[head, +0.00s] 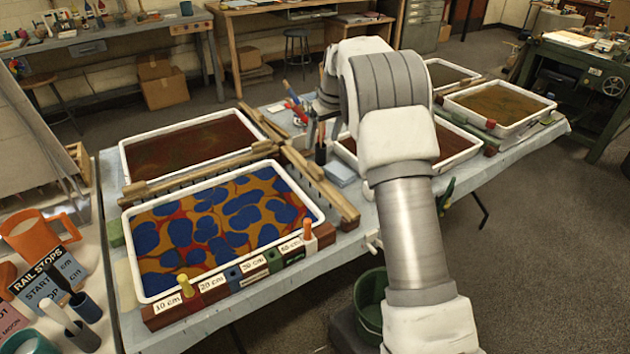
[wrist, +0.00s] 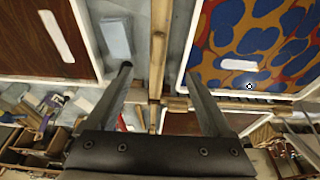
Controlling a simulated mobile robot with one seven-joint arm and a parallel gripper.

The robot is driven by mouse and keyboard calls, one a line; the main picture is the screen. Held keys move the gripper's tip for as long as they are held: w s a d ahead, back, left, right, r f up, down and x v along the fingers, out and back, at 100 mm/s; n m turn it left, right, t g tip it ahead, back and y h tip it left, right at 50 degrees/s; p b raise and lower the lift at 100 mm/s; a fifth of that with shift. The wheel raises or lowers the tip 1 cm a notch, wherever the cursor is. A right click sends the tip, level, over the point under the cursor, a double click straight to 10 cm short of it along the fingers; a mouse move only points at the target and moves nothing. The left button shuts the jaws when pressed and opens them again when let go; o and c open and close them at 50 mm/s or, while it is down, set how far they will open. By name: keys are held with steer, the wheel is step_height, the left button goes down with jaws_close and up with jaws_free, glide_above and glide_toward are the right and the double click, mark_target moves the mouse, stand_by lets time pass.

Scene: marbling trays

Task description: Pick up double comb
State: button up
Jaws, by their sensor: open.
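A long wooden bar with a row of dark teeth, which looks like the double comb (head: 200,169), lies along the far edge of the front left tray with blue and orange marbling (head: 146,282). My gripper (wrist: 158,71) is open and empty, pointing down over the table. In the wrist view a wooden bar (wrist: 158,50) runs between the open fingers, apparently below them; I cannot tell the gap. Another wooden piece (wrist: 175,103) crosses below it beside the marbled tray (wrist: 190,45).
Wooden rails (head: 345,208) lie between the trays. A brown tray (head: 122,160) stands behind the marbled one, another (wrist: 88,30) right of it. Pegs and labelled blocks (head: 215,292) line the table's front edge. Cups and tools (head: 320,152) stand near mid-table.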

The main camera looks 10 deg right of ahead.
mark_target(314, 178)
steer(key=b+x, duration=0.2)
steer(key=x, duration=1.7)
steer(key=shift+d, duration=0.15)
steer(key=shift+r, duration=0.1)
steer(key=c, duration=1.3)
